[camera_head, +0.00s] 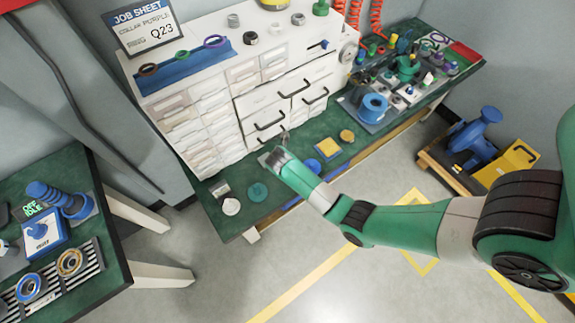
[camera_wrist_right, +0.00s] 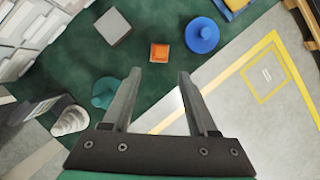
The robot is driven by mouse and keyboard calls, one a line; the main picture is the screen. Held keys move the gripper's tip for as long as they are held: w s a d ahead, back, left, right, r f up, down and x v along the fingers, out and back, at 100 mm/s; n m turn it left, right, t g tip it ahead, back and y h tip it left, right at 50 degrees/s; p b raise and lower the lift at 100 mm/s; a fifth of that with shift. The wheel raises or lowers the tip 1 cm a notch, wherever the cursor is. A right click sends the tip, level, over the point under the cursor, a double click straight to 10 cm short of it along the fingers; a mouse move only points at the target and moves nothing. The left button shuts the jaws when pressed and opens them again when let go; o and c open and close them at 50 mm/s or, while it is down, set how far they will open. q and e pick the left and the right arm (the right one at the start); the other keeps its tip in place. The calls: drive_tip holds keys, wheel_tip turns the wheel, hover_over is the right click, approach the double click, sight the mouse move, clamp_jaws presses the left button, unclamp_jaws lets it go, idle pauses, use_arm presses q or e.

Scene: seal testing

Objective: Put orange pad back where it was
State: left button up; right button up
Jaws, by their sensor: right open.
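The orange pad (camera_wrist_right: 160,53) is a small square piece with a paler orange centre. It lies on the green bench top (camera_wrist_right: 150,20) in the right wrist view, just beyond and between my right fingertips. My right gripper (camera_wrist_right: 160,75) is open and empty, its two fingers apart and pointing towards the pad. In the head view my right gripper (camera_head: 275,157) is over the bench in front of the drawer cabinet. I cannot make out the orange pad there; the arm may hide it. My left gripper is not in view.
Near the pad are a grey block (camera_wrist_right: 113,26), a blue round piece (camera_wrist_right: 202,36), a teal piece (camera_wrist_right: 104,92) and a white ribbed piece (camera_wrist_right: 70,121). The white drawer cabinet (camera_head: 222,97) stands behind.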

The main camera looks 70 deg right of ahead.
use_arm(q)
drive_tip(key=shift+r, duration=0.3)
use_arm(e)
drive_tip(key=shift+s+a+r, duration=0.1)
drive_tip(key=shift+a+r, duration=0.15)
drive_tip(key=shift+r, duration=0.3)
